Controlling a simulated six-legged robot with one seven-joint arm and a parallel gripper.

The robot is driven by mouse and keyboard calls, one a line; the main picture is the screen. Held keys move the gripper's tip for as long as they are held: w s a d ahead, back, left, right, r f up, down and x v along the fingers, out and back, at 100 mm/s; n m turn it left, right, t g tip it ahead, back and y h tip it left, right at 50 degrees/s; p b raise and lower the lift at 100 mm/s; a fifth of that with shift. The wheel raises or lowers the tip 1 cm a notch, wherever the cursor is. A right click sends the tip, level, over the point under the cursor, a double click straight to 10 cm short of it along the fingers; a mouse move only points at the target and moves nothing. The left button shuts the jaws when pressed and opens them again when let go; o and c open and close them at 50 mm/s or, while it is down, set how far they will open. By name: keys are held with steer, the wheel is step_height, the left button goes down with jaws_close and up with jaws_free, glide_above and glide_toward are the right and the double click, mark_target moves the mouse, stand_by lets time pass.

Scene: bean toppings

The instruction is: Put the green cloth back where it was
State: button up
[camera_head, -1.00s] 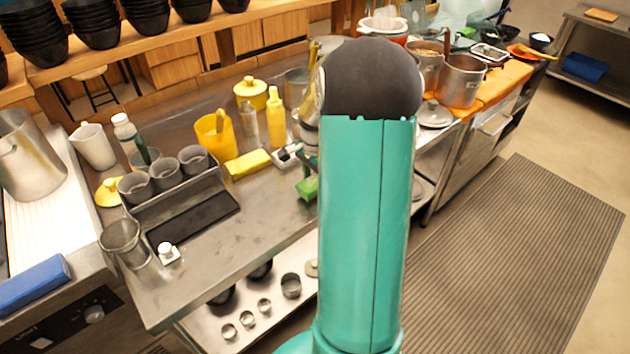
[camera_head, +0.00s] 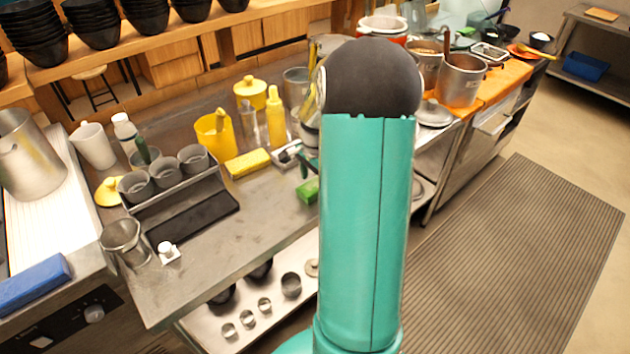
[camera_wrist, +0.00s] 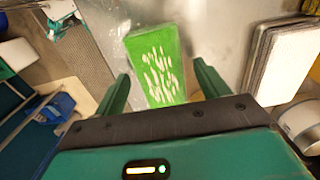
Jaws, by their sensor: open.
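The green cloth (camera_head: 309,190) is a small folded block lying on the steel counter near its front edge, partly hidden behind my arm. In the wrist view the cloth (camera_wrist: 157,62) has pale marks on top and lies ahead of the gap between my fingers. My gripper (camera_wrist: 162,70) is open, with one finger to each side of the cloth in that view. In the head view my gripper (camera_head: 306,163) shows just above the cloth, apart from it, and is mostly hidden by my arm.
A yellow sponge-like block (camera_head: 247,163), a yellow pitcher (camera_head: 214,135) and a yellow bottle (camera_head: 277,118) stand left of my gripper. A holder with grey cups (camera_head: 165,173) is further left. The counter front between them and the cloth is clear.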

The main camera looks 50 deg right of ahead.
mark_target(315, 184)
step_height(315, 184, up, 12)
stand_by(0.3)
steer(key=a+r+n+t, duration=0.1)
steer(key=a+r+n, duration=0.35)
steer(key=a, duration=0.55)
steer(key=s+a+r+n+t, duration=0.1)
steer(key=s+a+n, duration=0.3)
steer(key=a, duration=0.4)
steer(key=s+a+r+n+t, duration=0.2)
steer(key=s+a+n, duration=0.2)
steer(key=a, duration=0.3)
steer(key=s+a+r+n+t, duration=0.1)
steer(key=s+a+n, duration=0.3)
steer(key=a+n, duration=0.2)
steer(key=a, duration=0.2)
steer(key=shift+a+r+n+t, duration=0.3)
steer(key=shift+a+r+n, duration=0.05)
steer(key=shift+w, duration=0.1)
